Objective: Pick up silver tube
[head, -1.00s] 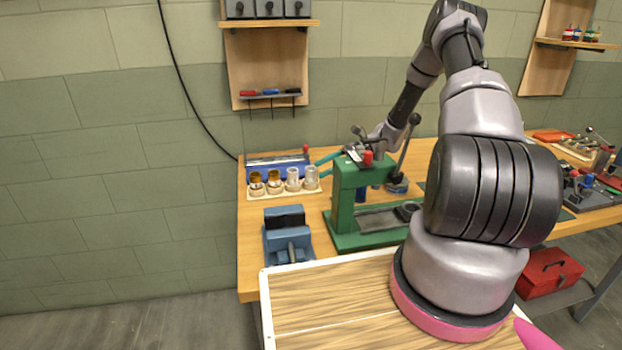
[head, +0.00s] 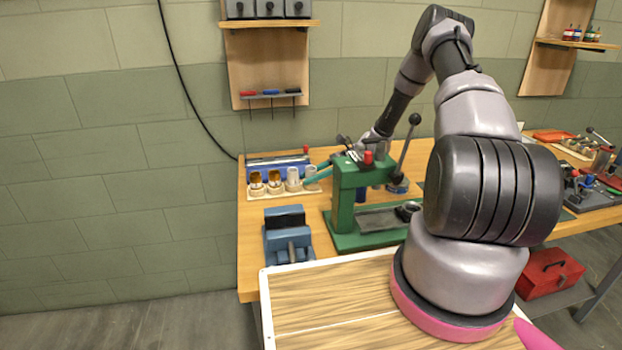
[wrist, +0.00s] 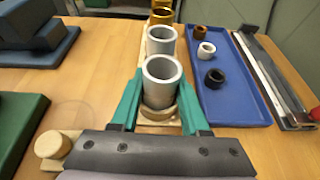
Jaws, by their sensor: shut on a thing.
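Two silver tubes stand upright at the right end of the pale wooden rack (head: 284,190). The nearer one to my gripper is the right-hand silver tube (head: 310,175); it fills the middle of the wrist view (wrist: 163,85). The other silver tube (head: 293,180) stands just beyond it in the wrist view (wrist: 160,42). My gripper (wrist: 158,92) has its teal fingers on both sides of the nearer tube and is shut on it. The tube's lower end is at a wooden ring, partly hidden.
Gold tubes (head: 274,182) stand farther along the rack. A blue tray (wrist: 230,75) with small rings lies beside the rack. A green press (head: 350,200) and a blue vise (head: 287,235) stand in front. Bare table shows between rack and vise.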

